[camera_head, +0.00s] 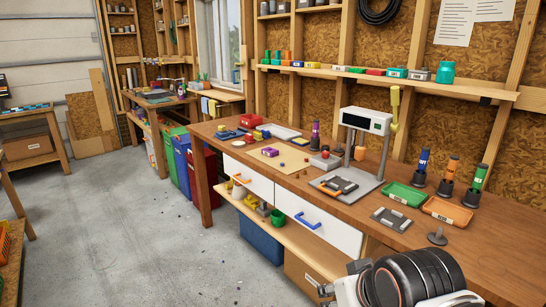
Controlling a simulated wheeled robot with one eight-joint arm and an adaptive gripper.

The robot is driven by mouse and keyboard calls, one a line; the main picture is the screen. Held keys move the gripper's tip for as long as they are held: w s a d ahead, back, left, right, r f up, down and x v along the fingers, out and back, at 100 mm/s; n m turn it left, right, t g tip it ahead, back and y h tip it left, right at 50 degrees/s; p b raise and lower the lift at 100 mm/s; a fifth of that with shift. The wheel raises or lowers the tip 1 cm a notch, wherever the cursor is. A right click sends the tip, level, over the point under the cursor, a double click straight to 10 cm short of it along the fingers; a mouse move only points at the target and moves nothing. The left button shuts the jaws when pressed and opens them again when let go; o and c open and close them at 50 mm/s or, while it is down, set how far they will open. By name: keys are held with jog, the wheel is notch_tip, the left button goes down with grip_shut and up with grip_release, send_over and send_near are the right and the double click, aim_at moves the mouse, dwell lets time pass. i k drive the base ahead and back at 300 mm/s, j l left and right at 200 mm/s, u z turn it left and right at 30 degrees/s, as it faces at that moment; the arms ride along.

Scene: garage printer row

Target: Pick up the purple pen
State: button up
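A purple upright cylinder (315,131) stands in a dark holder on the long wooden workbench (400,238), behind the tan mat. It is the most pen-like purple thing in view, but it is too small to be sure that it is the pen. A small purple piece (270,152) also lies on the mat. My black and white arm shows at the bottom right, in front of the bench and well apart from both purple things. The fingertips of my gripper cannot be made out clearly.
A white machine with a display (366,122) stands mid-bench. Blue (424,158), orange (452,167) and green (480,177) cylinders stand at right, near a green tray (404,195) and an orange tray (447,211).

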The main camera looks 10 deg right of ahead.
aim_at(316, 127)
jog(key=i+l, duration=0.2)
jog(key=i, duration=0.2)
jog(key=i+l, duration=0.2)
jog(key=i, duration=0.25)
jog(key=i+l, duration=0.2)
jog(key=i, duration=0.2)
